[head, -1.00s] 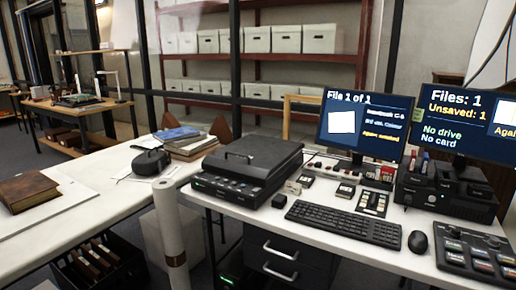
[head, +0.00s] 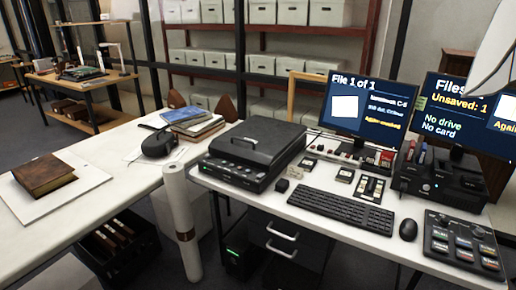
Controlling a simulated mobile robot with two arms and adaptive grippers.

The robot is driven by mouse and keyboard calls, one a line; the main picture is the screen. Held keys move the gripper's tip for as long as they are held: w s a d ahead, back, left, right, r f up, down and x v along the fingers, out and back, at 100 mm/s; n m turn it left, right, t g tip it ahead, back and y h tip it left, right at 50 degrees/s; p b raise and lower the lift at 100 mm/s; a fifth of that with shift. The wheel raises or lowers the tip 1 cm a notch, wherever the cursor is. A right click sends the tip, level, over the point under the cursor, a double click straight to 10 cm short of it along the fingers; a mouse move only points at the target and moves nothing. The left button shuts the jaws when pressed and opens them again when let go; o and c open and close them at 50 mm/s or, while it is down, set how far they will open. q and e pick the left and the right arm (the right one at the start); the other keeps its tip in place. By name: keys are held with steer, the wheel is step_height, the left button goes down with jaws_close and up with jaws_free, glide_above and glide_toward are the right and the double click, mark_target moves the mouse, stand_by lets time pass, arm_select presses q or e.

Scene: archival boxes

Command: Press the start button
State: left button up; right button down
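No button in the head view is clearly labelled as start. A black flatbed scanner (head: 248,160) with a closed lid sits at the left end of the white desk, with a small green light on its front edge. A black control panel (head: 463,243) with several labelled buttons lies at the right front of the desk. A small pad with keys (head: 369,188) lies between the scanner and the screens. The left screen (head: 358,104) reads "File 1 of 1"; the right screen (head: 466,107) reads "Unsaved: 1", "No drive" and "No card".
A keyboard (head: 341,210) and mouse (head: 408,230) lie at the desk's front. A black device (head: 437,178) stands under the right screen. A side table holds a brown book (head: 44,174), a book stack (head: 193,124) and a black object (head: 158,144). A white roll (head: 181,222) stands between the tables.

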arm_select(q)
jaws_close()
stand_by(0.5)
stand_by(1.2)
